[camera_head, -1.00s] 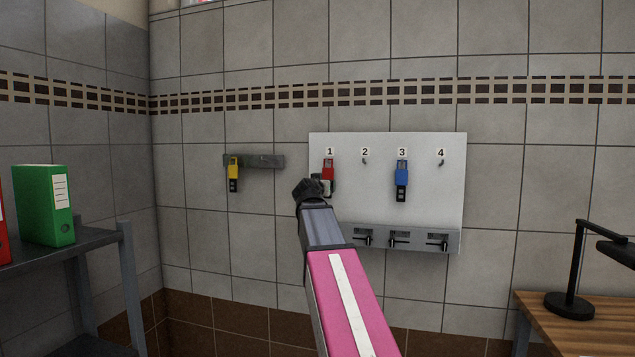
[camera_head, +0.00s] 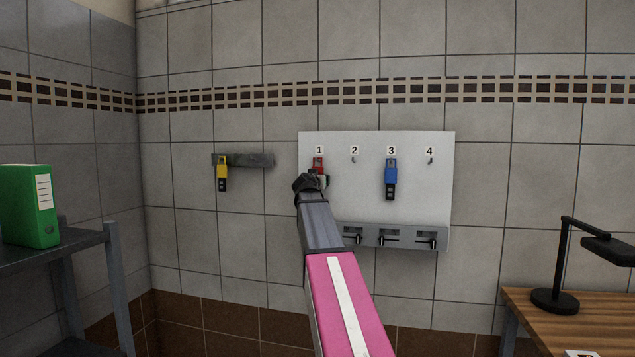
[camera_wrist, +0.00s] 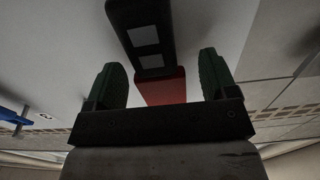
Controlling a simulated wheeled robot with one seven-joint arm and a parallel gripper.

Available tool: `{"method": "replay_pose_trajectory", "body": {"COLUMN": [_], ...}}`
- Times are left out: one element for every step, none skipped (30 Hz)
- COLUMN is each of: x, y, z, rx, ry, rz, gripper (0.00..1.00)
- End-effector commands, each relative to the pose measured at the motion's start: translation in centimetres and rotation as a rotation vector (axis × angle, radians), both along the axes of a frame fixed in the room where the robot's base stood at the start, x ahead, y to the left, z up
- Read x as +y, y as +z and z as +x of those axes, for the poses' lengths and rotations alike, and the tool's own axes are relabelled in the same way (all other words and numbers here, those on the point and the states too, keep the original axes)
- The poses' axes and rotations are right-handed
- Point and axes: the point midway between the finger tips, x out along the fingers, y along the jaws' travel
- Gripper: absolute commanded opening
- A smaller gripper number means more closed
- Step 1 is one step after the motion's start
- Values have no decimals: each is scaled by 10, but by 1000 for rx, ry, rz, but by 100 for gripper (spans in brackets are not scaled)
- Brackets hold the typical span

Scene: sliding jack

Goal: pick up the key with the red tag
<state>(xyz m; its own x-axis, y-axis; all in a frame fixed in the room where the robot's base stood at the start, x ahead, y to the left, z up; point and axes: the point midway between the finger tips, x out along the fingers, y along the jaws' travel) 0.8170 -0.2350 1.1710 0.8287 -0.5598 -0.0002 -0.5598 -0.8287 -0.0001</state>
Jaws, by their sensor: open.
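The red-tagged key (camera_head: 318,165) hangs under number 1 on the white board; my wrist hides its lower part in the head view. In the wrist view its red tag (camera_wrist: 163,88) shows between my two green fingers, and its black part with two grey squares (camera_wrist: 146,38) extends up past the fingertips. My gripper (camera_wrist: 161,65) is open, with a finger on each side of the key and a visible gap to each. In the head view my gripper (camera_head: 312,182) is at the board's left edge.
A blue-tagged key (camera_head: 391,178) hangs under 3; hooks 2 and 4 are bare. A yellow-tagged key (camera_head: 222,172) hangs on a dark rail to the left. A grey panel with black levers (camera_head: 397,238) lines the board's bottom. A desk with a black lamp (camera_head: 556,290) stands right.

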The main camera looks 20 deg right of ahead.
Motion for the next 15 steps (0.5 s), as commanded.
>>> {"method": "replay_pose_trajectory", "body": {"x": [-3,-3,-3,-3,-3,-3,-3,-3,-3,-3,-3,-3,-3,-2,-2], "y": [0,0,0,0,0,0,0,0,0,0,0,0,0,0,0], "z": [4,4,4,4,4,3,3,3,3,3,3,3,3,3,3], "rx": [0,0,0,0,0,0,0,0,0,0,0,0,0,0,0], "ry": [0,0,0,0,0,0,0,0,0,0,0,0,0,0,0], "rz": [0,0,0,0,0,0,0,0,0,0,0,0,0,0,0], "gripper": [79,79,79,79,79,79,79,75,62,53,43,30,24,24,24]}}
